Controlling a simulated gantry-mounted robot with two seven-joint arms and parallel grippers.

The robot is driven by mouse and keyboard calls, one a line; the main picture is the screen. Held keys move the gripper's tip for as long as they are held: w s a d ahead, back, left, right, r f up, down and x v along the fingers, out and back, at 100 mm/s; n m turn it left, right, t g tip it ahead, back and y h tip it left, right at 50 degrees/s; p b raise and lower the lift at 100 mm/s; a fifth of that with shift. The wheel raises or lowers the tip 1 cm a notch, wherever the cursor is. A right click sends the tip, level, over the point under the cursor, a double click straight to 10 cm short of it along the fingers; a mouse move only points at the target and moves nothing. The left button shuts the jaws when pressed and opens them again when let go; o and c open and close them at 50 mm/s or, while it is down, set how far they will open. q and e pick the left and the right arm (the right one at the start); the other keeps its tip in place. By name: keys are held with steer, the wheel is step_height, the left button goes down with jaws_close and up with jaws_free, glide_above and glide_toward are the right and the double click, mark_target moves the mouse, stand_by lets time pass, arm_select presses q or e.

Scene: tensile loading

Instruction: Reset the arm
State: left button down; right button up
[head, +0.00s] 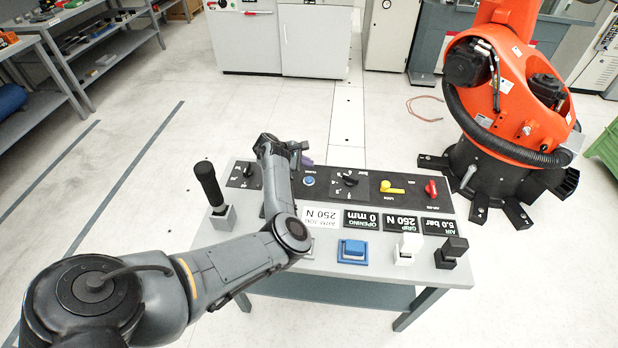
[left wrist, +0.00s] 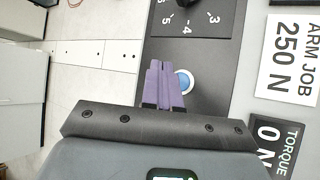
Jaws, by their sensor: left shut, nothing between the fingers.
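A grey control console (head: 330,262) stands in front of me, with labels that read upside down in the head view. My left arm reaches over its left part. My left gripper (head: 306,159) is at the console's far edge, mostly hidden behind my wrist. In the left wrist view its purple fingers (left wrist: 163,85) are together with nothing between them. A small round blue button (head: 309,181) sits on the black panel; it also shows in the left wrist view (left wrist: 184,80), just right of the fingertips and partly covered. I cannot tell whether they touch. My right gripper is not in view.
An orange robot (head: 515,90) stands at the back right. Shelves line the left.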

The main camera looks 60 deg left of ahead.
arm_select(q)
steer(key=shift+s+a, duration=0.1)
steer(key=shift+s, duration=0.15)
steer(key=s+r+m+g+y, duration=0.3)
steer(key=s+m+g+y, duration=0.1)
steer(key=s+m, duration=0.6)
steer(key=s+d+f+m, duration=0.1)
steer(key=d+m, duration=0.2)
steer(key=d, duration=0.4)
steer(key=s+d+f+m, duration=0.1)
steer(key=d+m, duration=0.3)
steer(key=d, duration=0.4)
steer(key=s+d+m, duration=0.2)
steer(key=d+m, duration=0.1)
steer(key=d, duration=0.4)
steer(key=shift+d+f+m+g, duration=0.15)
steer(key=shift+f+m+g, duration=0.15)
steer(key=shift+f, duration=0.1)
steer(key=s+d+m+g+h, duration=0.15)
steer(key=s+d+m, duration=0.35)
steer(key=d, duration=0.5)
steer(key=s+d+m+t+h, duration=0.1)
steer(key=s+d+m+h, duration=0.1)
steer(key=s+d, duration=0.7)
step_height(320, 180, up, 33)
steer(key=w+d+p, duration=0.1)
steer(key=d+p, duration=0.1)
steer(key=p, duration=3.1)
steer(key=shift+m, duration=0.3)
